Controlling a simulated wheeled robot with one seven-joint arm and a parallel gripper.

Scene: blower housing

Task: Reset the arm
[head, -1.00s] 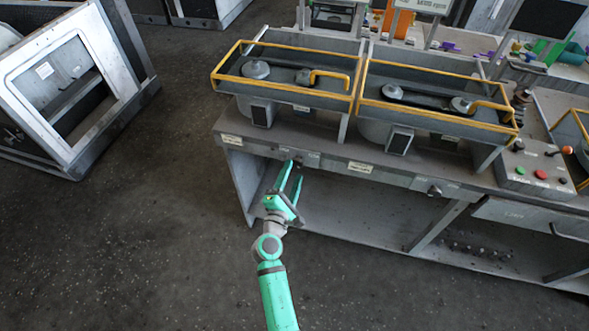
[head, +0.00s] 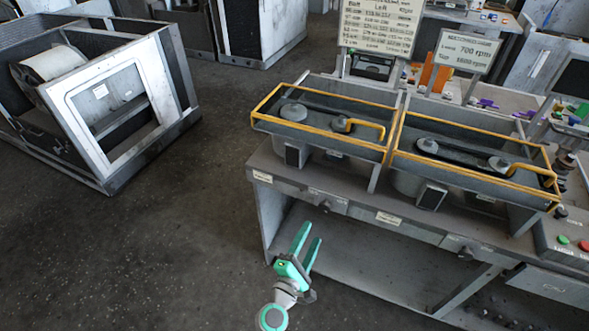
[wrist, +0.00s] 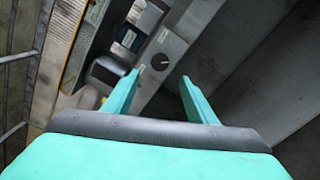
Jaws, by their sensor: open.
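My green gripper (head: 306,240) is open with nothing between its fingers. In the head view it is in front of the workbench (head: 385,217), near its left end, with the fingers pointing up toward the bench front. In the wrist view the two open fingers (wrist: 158,92) also show empty. Beyond them are a dark round knob on a grey plate (wrist: 160,62) and dark boxes at the bench.
Two yellow-railed belt units (head: 325,120) and (head: 475,160) stand on the bench. A control box with buttons (head: 565,240) is at the right. A grey blower housing (head: 110,90) stands at the left. Dark floor (head: 150,250) between is clear. Signs (head: 380,25) stand behind the bench.

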